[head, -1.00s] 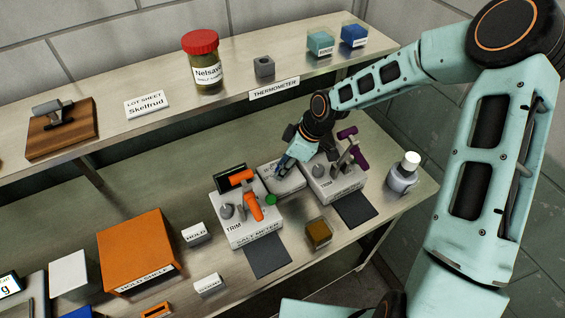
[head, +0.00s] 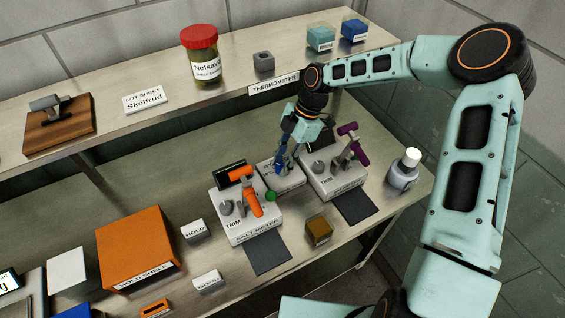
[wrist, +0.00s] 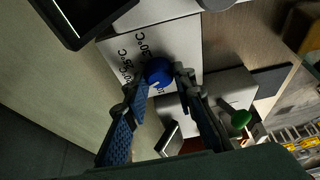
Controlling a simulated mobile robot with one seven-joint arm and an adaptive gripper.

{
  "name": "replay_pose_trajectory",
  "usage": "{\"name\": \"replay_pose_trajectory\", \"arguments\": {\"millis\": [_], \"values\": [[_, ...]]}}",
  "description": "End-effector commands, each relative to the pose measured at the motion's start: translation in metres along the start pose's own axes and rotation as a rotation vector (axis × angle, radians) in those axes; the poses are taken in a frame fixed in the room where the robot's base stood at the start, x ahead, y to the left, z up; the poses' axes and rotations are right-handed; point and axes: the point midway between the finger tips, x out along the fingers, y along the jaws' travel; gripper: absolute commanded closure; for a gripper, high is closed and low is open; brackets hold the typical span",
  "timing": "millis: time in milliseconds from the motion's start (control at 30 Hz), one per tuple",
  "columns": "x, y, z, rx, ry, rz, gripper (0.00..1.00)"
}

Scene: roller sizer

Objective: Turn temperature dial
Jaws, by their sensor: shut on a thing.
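A blue round dial (wrist: 158,71) with a white mark sits on a pale panel (wrist: 125,45) with printed °C values in the wrist view. My gripper (wrist: 160,82) has its fingers on either side of the dial and is shut on it. In the head view my gripper (head: 279,164) points down at the small grey box (head: 291,183) between the two larger meters. The dial is mostly hidden by the fingers there, and its exact setting is hard to read.
The salt meter (head: 236,233) with an orange lever stands close on the left. A similar meter (head: 343,190) with a purple lever stands on the right. The thermometer shelf label (head: 274,83) is behind. A brown cube (head: 318,232) and a grey bottle (head: 402,176) stand nearby.

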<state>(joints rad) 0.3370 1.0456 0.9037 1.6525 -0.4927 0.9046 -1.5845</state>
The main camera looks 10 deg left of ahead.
Motion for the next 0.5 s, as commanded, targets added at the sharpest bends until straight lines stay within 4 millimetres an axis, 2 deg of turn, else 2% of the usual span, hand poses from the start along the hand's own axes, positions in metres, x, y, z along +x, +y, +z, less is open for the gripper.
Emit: {"name": "replay_pose_trajectory", "arguments": {"millis": [500], "values": [[0.0006, -0.0004, 0.0020, -0.034, -0.003, -0.016, 1.00]]}}
